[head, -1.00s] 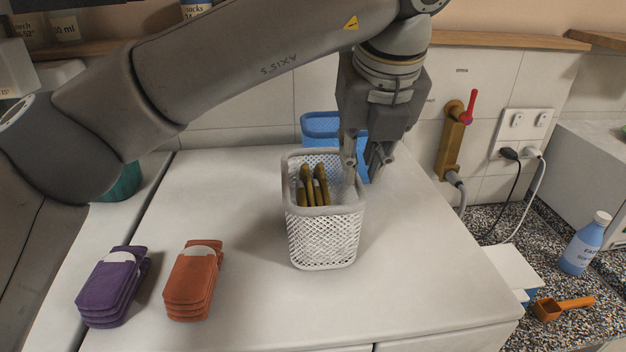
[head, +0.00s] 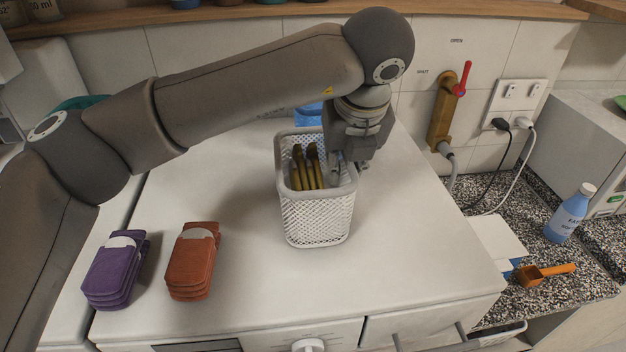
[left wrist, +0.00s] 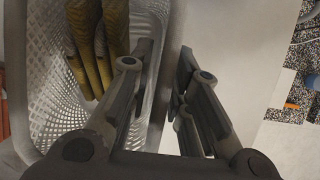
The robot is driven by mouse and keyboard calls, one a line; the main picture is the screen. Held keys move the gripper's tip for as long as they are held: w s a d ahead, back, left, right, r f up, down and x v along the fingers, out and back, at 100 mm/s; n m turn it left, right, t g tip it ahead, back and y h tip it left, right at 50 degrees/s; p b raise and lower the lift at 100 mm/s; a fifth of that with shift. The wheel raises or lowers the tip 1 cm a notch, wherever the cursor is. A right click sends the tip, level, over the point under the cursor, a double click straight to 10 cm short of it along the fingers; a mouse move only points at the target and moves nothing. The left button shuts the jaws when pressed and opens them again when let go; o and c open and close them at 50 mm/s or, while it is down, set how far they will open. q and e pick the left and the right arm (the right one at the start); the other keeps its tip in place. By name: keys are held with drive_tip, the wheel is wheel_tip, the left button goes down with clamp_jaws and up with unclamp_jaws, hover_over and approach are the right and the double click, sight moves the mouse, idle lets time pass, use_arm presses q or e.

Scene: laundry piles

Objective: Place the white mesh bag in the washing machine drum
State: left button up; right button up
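The white mesh thing (head: 318,218) looks like a stiff, upright open basket on the white machine top (head: 400,265). Yellow-brown items (head: 306,167) stand inside it; they also show in the left wrist view (left wrist: 95,45). My left gripper (head: 347,168) is low at the basket's right rim. In the left wrist view its fingers (left wrist: 166,65) are apart, one side inside the basket wall and the other outside, with the rim (left wrist: 165,35) between them. I cannot tell whether they touch it. The drum is not in view. My right gripper is not in view.
Purple folded items (head: 115,270) and rust-red folded items (head: 193,260) lie front left. A blue container (head: 308,114) stands behind the basket. A tap with a red handle (head: 447,110) is on the wall. A blue bottle (head: 570,214) and orange scoop (head: 545,273) are right. A knob (head: 308,345) is on the front.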

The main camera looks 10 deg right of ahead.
use_arm(q)
drive_tip(key=shift+p+x, duration=0.3)
drive_tip(key=shift+x, duration=0.8)
drive_tip(key=shift+w, duration=0.1)
drive_tip(key=shift+f+b, duration=0.25)
drive_tip(key=shift+b, duration=0.55)
clamp_jaws()
